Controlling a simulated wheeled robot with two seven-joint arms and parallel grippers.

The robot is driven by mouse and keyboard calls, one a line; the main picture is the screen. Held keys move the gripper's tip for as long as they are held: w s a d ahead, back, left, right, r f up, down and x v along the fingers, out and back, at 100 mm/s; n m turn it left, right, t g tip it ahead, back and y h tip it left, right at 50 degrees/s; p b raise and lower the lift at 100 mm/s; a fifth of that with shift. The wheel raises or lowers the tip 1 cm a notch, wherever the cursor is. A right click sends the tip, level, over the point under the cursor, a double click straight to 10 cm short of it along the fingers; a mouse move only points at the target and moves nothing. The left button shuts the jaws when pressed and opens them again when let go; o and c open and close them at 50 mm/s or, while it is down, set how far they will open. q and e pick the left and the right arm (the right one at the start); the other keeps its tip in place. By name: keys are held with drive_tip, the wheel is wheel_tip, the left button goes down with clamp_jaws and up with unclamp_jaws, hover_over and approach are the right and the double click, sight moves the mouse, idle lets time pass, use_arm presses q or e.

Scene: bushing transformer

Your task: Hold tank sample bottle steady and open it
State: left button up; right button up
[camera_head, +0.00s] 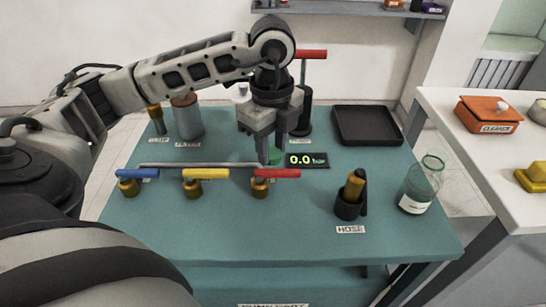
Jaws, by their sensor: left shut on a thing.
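My left gripper (262,147) reaches down over the middle of the teal table, behind the row of valves. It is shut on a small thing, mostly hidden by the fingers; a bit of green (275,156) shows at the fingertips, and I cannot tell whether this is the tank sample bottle. A clear greenish glass bottle (424,180) with a white label stands upright at the table's right side, apart from the gripper. Its label is too small to read. My right gripper is not in view.
Valves with blue (137,173), yellow (206,174) and red (278,173) handles stand in front of the gripper. A display (306,160) reads 0.0. A hose holder (347,208) stands front right. A black tray (367,126) lies back right. The front left tabletop is clear.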

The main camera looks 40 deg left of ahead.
sight(273, 148)
use_arm(q)
drive_tip(key=shift+w+a+f, duration=0.2)
drive_tip(key=shift+w+f, duration=0.15)
drive_tip(key=shift+f, duration=0.2)
drive_tip(key=shift+w+a+f, duration=0.1)
drive_tip(key=shift+f, duration=0.5)
drive_tip(key=shift+w+a+f, duration=0.1)
drive_tip(key=shift+f, duration=1.05)
drive_tip(key=shift+f, duration=0.25)
drive_tip(key=o, duration=1.1)
drive_tip(key=shift+r, duration=0.1)
drive_tip(key=shift+c, duration=0.2)
wheel_tip(273, 148, up, 12)
drive_tip(key=shift+d+r, duration=0.1)
drive_tip(key=shift+r, duration=0.1)
